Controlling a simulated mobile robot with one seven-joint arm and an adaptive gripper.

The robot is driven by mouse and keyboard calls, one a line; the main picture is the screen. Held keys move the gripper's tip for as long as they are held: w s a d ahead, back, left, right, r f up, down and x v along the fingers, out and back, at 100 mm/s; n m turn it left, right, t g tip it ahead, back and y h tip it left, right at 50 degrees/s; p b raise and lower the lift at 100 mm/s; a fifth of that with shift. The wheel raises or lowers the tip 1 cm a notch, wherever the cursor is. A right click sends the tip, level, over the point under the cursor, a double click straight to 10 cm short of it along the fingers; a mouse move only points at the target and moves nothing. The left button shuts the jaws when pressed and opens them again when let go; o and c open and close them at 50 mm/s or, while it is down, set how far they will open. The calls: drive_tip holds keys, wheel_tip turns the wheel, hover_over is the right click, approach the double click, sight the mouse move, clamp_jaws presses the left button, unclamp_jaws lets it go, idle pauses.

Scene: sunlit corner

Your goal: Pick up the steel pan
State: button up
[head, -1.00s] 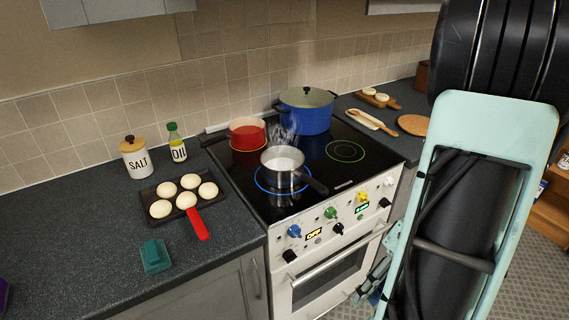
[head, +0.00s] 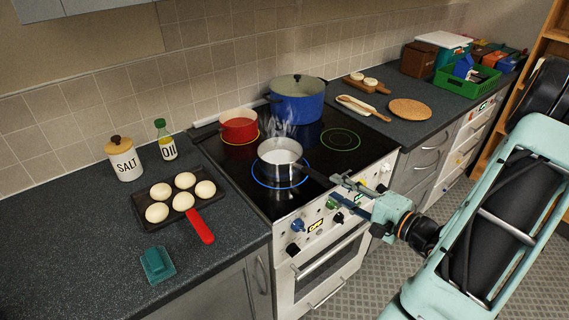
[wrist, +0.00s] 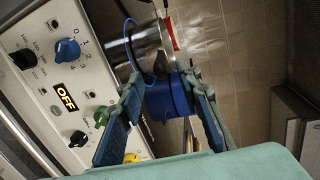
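The steel pan (head: 280,160) sits on the front left burner inside a lit blue ring, with steam above it. Its dark handle points to the lower right, toward my gripper (head: 336,191). My gripper is in front of the stove's right part, fingers spread and pointing at the pan, with nothing visible between them. The handle's end is close to the fingertips; I cannot tell whether they touch. The wrist view shows the open gripper (wrist: 165,105) with the pan's steel side (wrist: 148,44) beyond it.
A red pot (head: 240,127) and a blue pot (head: 297,101) stand on the back burners. The front right burner is bare. A tray of buns (head: 150,221) with a red handle lies on the left counter. Stove knobs (head: 297,225) are close below my gripper.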

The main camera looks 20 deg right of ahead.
sight(303, 170)
drive_tip(key=p+x, duration=0.2)
drive_tip(key=x, duration=0.6)
clamp_jaws()
drive_tip(key=shift+r, duration=0.1)
